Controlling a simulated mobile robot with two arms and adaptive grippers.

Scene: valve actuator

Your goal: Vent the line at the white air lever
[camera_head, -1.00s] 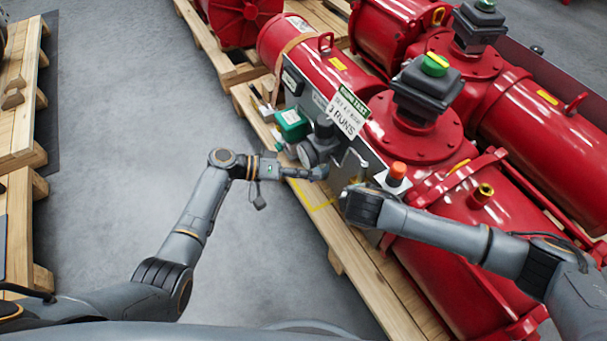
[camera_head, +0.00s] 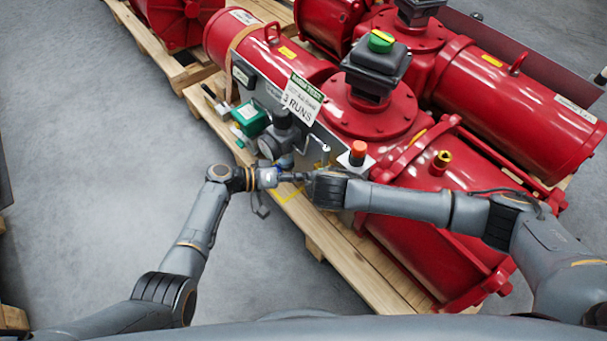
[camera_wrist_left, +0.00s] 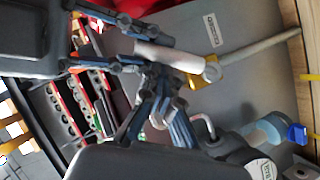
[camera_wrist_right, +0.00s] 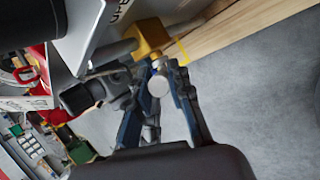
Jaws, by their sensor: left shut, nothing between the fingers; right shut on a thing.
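The white air lever (camera_wrist_left: 168,57) is a short pale bar with a ring-like end at a brass valve body (camera_wrist_left: 205,78) in the left wrist view. My right gripper (camera_wrist_right: 157,76) is shut on the lever; its round pale end (camera_wrist_right: 157,88) shows between the fingers in the right wrist view. My left gripper (camera_wrist_left: 157,82) is shut and empty, its fingertips close beside the lever; I cannot tell whether they touch it. In the head view the left gripper (camera_head: 289,176) and right gripper (camera_head: 307,178) nearly meet tip to tip, hiding the lever.
The red actuator (camera_head: 375,115) lies on a wooden pallet (camera_head: 335,245).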

